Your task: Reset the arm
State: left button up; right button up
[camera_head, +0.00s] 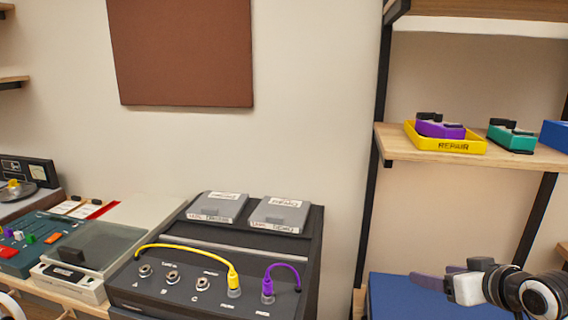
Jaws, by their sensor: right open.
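My right gripper (436,278) reaches in from the lower right, in front of the blue surface below the shelf. It points left, with its jaws open, and they are seen at a shallow angle. A greyish-purple flat piece shows at its tip; I cannot tell whether it is a finger or something behind. My right arm's dark and white links (520,288) run out of the right edge.
A black amp unit (160,296) with yellow (190,248) and purple (285,266) cables stands at centre. A mixer (35,245) and clear-lidded box (92,246) are left. The shelf (400,143) holds a yellow REPAIR tray (450,145) and a teal pedal (512,140). A blue surface (395,295) lies below.

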jog(key=s+a+f+g, duration=0.1)
jog(key=s+a+f, duration=0.2)
jog(key=s+f, duration=0.3)
jog(key=s+a+f, duration=0.3)
jog(key=f, duration=0.6)
jog(key=s+a+f+g, duration=0.1)
jog(key=s+a+f, duration=0.2)
jog(key=s+f, duration=0.3)
jog(key=s+a+f, duration=0.3)
jog(key=s+f, duration=0.1)
jog(key=s, duration=0.3)
jog(key=s+a+f, duration=0.4)
jog(key=s+f, duration=0.1)
jog(key=s, duration=0.2)
jog(key=shift+s+a+f, duration=0.15)
jog(key=shift+s+a, duration=0.05)
jog(key=shift+a, duration=0.1)
